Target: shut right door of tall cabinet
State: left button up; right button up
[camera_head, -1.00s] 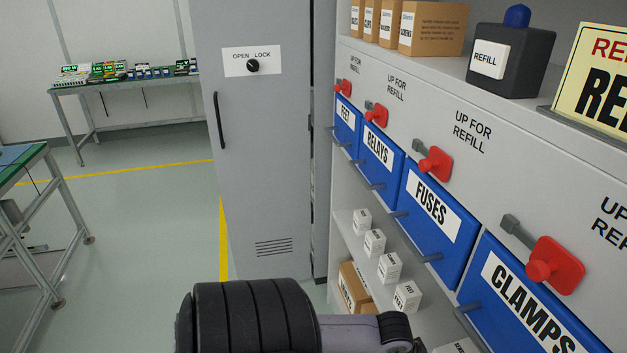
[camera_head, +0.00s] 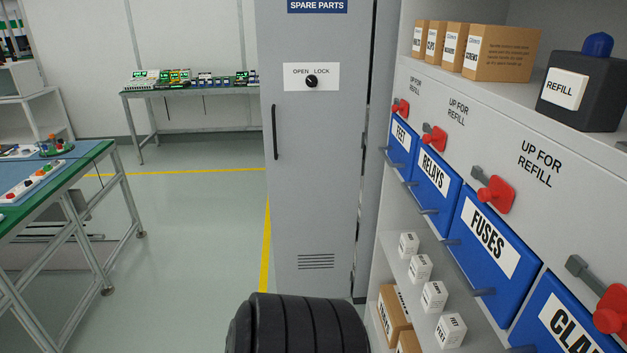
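I cannot tell how far the door stands open; the cabinet's inside is not visible. A black ribbed part of my arm shows at the bottom centre, in front of the door's foot. Neither gripper is in view.
A grey shelf unit (camera_head: 460,95) with blue bins, red levers and small boxes runs close along the right. A green-topped workbench (camera_head: 60,180) stands at the left, another table (camera_head: 190,90) at the back. The floor (camera_head: 190,250) between is clear, with yellow lines.

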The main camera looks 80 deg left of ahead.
aim_at(314, 138)
jog(key=u, duration=2.45)
